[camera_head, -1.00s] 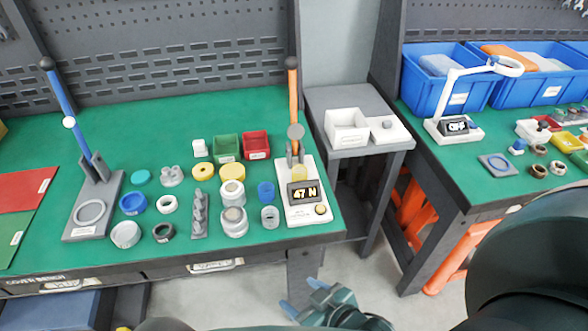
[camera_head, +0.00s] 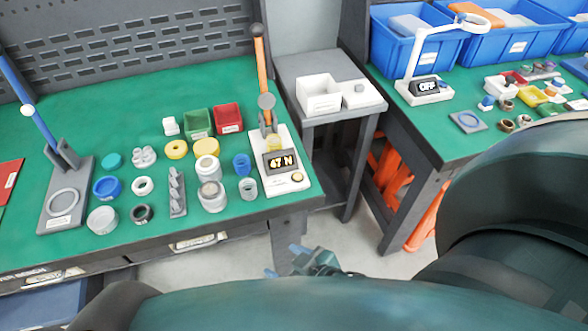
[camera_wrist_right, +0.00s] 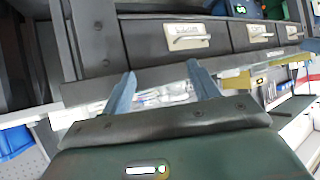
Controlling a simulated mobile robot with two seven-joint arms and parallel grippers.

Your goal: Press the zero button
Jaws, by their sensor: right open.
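The press tester (camera_head: 284,190) is a white base with a raised orange lever (camera_head: 261,65), at the right front of the left green bench. Its display (camera_head: 279,160) reads 47 N. A round yellow-orange button (camera_head: 297,178) sits on the base below the display; its label is too small to read. My right gripper (camera_head: 282,261) is low in front of the bench, below and apart from the tester. Its two fingers are spread and empty in the right wrist view (camera_wrist_right: 162,82), facing drawer fronts. My left gripper is not in view.
Rings, cups and small bins, including a red bin (camera_head: 228,118), stand left of the tester. A blue-lever press (camera_head: 66,195) is at far left. A grey side table (camera_head: 310,68) and a second bench (camera_head: 440,140) stand right, with floor between.

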